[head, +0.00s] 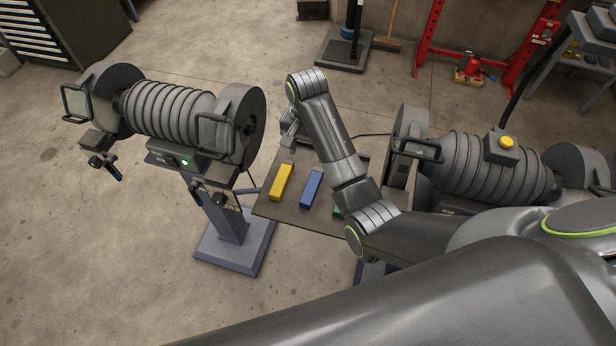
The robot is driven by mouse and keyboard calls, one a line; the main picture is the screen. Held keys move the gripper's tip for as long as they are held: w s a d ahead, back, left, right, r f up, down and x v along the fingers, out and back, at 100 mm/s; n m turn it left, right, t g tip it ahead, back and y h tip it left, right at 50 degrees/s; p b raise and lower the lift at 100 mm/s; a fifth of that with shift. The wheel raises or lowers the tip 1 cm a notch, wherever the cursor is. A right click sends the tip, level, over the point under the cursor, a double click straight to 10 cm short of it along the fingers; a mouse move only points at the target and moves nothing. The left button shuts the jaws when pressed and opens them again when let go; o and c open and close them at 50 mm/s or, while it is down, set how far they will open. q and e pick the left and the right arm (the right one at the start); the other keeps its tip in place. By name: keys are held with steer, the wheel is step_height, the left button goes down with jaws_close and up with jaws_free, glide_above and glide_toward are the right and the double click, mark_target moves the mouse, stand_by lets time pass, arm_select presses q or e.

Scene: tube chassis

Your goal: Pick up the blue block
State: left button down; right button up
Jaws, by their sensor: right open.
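The blue block (311,190) lies on a dark flat table (283,214) in the middle of the head view. My right arm reaches in from the right, over the table's right part. Its gripper (289,137) is open, above and beyond the far end of the blocks, apart from the blue block. The arm partly hides the gripper. Nothing shows between its fingers. My left gripper is not in view.
A yellow block (281,182) lies just left of the blue block. A green block (337,212) lies to its right, mostly hidden by my arm. Ribbed machines stand left (170,112) and right (478,168) of the table.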

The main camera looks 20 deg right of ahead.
step_height(320, 180, down, 2)
steer(key=s+b, duration=0.1)
steer(key=b, duration=0.1)
steer(key=p, duration=0.1)
glide_above(310, 189)
steer(key=f, duration=0.9)
steer(key=shift+w+a+f, duration=0.1)
steer(key=shift+w+a, duration=0.05)
steer(key=shift+a, duration=0.05)
steer(key=shift+f+p, duration=0.3)
steer(key=shift+f, duration=0.15)
steer(key=f, duration=0.3)
steer(key=shift+s+d+f+p, duration=0.1)
steer(key=shift+s+d+p, duration=0.15)
steer(key=shift+d+p, duration=0.05)
steer(key=shift+f, duration=0.65)
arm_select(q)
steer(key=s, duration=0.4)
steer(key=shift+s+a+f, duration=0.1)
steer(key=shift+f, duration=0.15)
